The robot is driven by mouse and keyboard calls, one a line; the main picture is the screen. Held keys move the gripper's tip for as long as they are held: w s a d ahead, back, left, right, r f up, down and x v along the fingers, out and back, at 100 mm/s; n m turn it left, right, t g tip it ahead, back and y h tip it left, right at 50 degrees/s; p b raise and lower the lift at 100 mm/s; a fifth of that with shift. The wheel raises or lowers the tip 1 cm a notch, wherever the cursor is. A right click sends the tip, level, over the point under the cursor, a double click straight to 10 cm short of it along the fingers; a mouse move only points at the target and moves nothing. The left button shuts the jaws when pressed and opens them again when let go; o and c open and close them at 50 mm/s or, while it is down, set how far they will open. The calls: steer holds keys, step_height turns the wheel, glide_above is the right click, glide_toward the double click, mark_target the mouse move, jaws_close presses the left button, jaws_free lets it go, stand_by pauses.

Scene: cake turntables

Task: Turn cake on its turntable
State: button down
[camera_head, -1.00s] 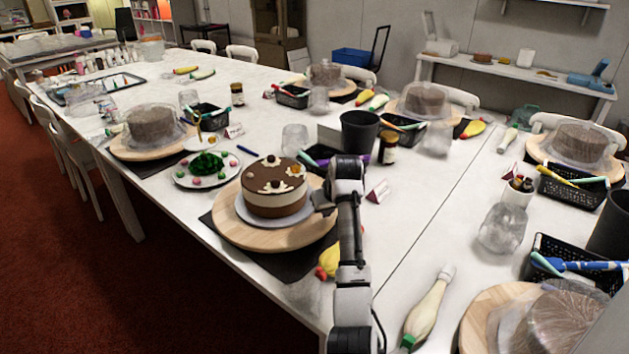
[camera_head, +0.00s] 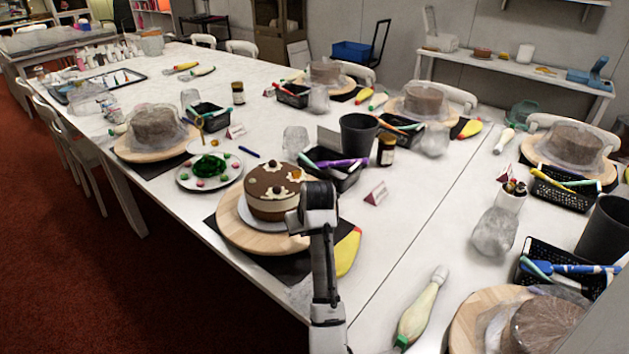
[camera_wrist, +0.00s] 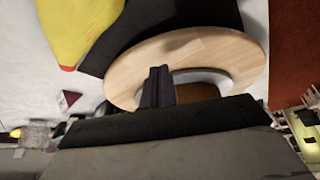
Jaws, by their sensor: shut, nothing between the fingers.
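The cake (camera_head: 268,192), brown on top with cream patches and a cream band round its side, stands on a pale board (camera_head: 246,217) on a round wooden turntable (camera_head: 235,232). My gripper (camera_head: 293,222) is at the cake's right front side, low over the turntable, and hides part of both. In the wrist view my gripper's dark fingers (camera_wrist: 158,87) are together with nothing between them. They overlap the turntable (camera_wrist: 200,50) and the cake's brown edge (camera_wrist: 198,91); whether they touch either cannot be told.
A yellow piping bag (camera_head: 347,252) lies just right of my arm. A plate of green and pink icing (camera_head: 209,171) is left of the cake. A black tool basket (camera_head: 345,182) and dark cup (camera_head: 358,133) stand behind.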

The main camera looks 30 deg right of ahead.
mark_target(298, 240)
steer(key=w+a+p, duration=0.1)
steer(key=a, duration=0.2)
steer(key=w+a+p, duration=0.1)
steer(key=a, duration=0.2)
steer(key=w+a+p, duration=0.1)
steer(key=w+a, duration=0.1)
steer(key=a, duration=0.1)
steer(key=shift+w, duration=0.1)
steer(key=shift+w+a, duration=0.1)
steer(key=shift+a, duration=0.05)
steer(key=shift+f, duration=0.2)
steer(key=shift+f+b, duration=0.4)
steer(key=shift+f, duration=0.85)
steer(key=shift+s+d+p, duration=0.2)
steer(key=shift+s+d, duration=0.15)
steer(key=shift+d, duration=0.35)
steer(key=shift+s+d+p, duration=0.15)
steer(key=shift+s+d, duration=0.15)
steer(key=shift+d, duration=0.35)
steer(key=shift+s+d+p, duration=0.2)
steer(key=shift+s+d, duration=0.15)
steer(key=shift+d, duration=0.35)
steer(key=shift+s+d+p, duration=0.15)
steer(key=shift+s+d, duration=0.1)
steer(key=shift+d, duration=0.8)
steer(key=shift+s+d+p, duration=0.15)
steer(key=shift+s+d, duration=0.1)
steer(key=shift+d, duration=0.8)
